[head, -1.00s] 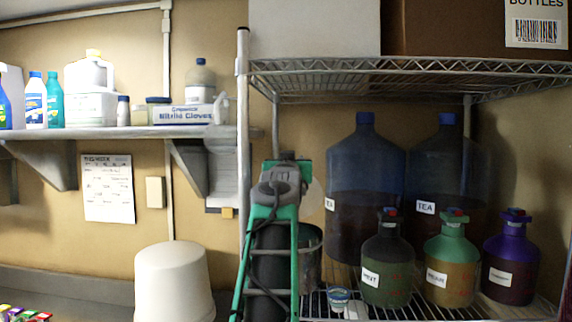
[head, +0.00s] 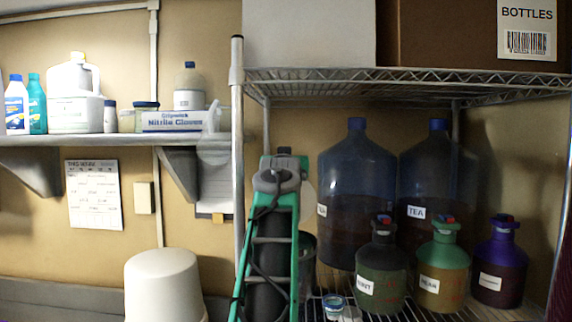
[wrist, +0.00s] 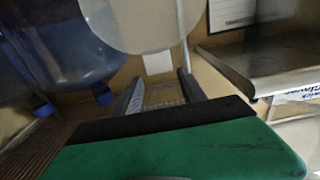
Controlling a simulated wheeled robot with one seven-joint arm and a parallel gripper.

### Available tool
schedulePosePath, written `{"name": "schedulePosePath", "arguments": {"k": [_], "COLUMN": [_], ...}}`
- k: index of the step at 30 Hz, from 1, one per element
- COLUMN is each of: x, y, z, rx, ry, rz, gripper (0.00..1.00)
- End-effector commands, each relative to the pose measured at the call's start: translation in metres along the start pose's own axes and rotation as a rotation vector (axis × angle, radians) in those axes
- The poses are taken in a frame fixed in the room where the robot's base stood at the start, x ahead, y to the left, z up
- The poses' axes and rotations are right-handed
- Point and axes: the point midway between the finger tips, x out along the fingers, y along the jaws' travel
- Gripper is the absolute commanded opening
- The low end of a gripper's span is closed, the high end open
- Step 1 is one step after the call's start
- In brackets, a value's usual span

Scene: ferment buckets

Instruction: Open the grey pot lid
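The grey pot (head: 308,262) stands on the wire shelf in the head view, mostly hidden behind my green arm. A pale round disc, seemingly its lid (head: 309,195), shows upright above the pot, partly covered by the arm. In the inverted wrist view, the pale disc (wrist: 140,22) is large at the top, just beyond my gripper (wrist: 160,76). The two grey fingers stand apart. A small white patch shows between their tips; I cannot tell what it is. I cannot tell whether the fingers touch the disc. In the head view the fingers are hidden behind the arm.
Green (head: 442,280), purple (head: 500,278) and dark (head: 381,285) jugs stand right of the pot, with large blue bottles (head: 357,200) behind. A small tub (head: 333,305) sits in front. A shelf post (head: 238,150) and wall shelf (head: 110,140) lie left.

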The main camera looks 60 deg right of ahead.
Motion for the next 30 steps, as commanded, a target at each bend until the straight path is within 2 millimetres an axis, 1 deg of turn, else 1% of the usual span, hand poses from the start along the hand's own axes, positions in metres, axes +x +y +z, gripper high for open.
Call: {"name": "schedulePosePath", "arguments": {"k": [1,3,11,14,18,22,25,30], "x": [0.001,0.001,-0.001,-0.013,-0.043,-0.066,-0.074,-0.076], "y": [-0.001,-0.001,-0.002,-0.002,-0.002,-0.001,-0.001,-0.001], "z": [0.002,0.003,0.006,0.008,0.01,0.008,0.006,0.005], "rx": [0.0,0.0,0.001,0.001,0.0,0.0,0.0,0.0], "ry": [-0.003,-0.006,-0.008,-0.006,-0.004,-0.005,-0.008,-0.009], "rz": [-0.001,-0.001,-0.002,-0.003,-0.002,-0.002,-0.002,-0.002], "gripper": [0.54,0.58,0.58,0.58,0.58,0.58,0.58,0.58]}}
